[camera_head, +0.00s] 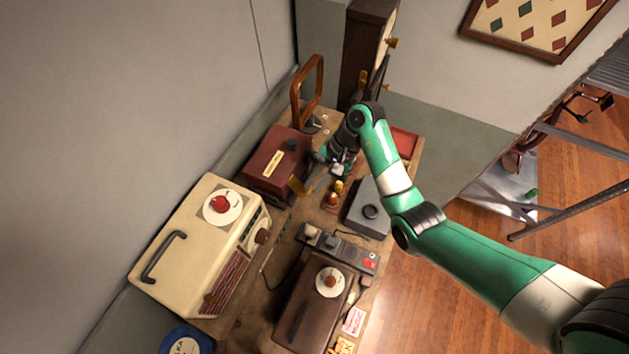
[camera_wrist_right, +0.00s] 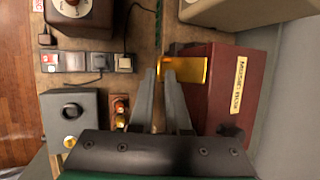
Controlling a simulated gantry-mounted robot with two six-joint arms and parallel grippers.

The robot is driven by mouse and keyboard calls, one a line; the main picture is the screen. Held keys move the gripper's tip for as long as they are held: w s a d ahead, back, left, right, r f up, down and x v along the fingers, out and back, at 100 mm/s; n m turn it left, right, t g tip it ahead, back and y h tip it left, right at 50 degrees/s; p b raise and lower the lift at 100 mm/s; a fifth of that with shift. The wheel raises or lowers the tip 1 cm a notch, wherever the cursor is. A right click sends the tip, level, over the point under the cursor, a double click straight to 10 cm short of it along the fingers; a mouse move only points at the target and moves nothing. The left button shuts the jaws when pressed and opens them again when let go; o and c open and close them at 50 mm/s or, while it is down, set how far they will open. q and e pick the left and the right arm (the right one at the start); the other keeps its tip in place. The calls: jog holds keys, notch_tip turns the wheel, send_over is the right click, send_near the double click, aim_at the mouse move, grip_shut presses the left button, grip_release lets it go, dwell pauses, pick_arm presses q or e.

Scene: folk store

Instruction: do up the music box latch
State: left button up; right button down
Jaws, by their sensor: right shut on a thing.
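The music box (camera_head: 280,150) is a dark red wooden case with a cream label, standing towards the back of the bench. It also shows at the right of the right wrist view (camera_wrist_right: 225,105). Its brass latch plate (camera_head: 297,186) sticks out at the box's near corner and shows as a bright gold piece in the right wrist view (camera_wrist_right: 188,70). My right gripper (camera_head: 309,187) reaches beside the box. Its fingertips (camera_wrist_right: 160,76) are shut on the outer end of the latch plate. The exact contact is partly hidden by the fingers. My left gripper is not in view.
A power strip (camera_head: 337,247) with cables, a cream case (camera_head: 190,245) and a brown case (camera_head: 310,305) fill the nearer bench.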

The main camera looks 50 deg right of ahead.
aim_at(305, 190)
jog(key=shift+w+a+f+n+t+y+b, duration=0.25)
jog(key=shift+f+t+b, duration=0.65)
jog(key=shift+b, duration=1.35)
jog(key=shift+w+d+f+n+t+y+b, duration=0.15)
jog(key=shift+f+n+t+y+b, duration=0.25)
jog(key=shift+t+b, duration=1.35)
jog(key=shift+w+a+f+n+t+y+b, duration=0.15)
jog(key=shift+f+t+y+b, duration=0.5)
jog(key=shift+b, duration=2.05)
jog(key=shift+s+d, duration=0.1)
jog(key=c, duration=0.9)
grip_release()
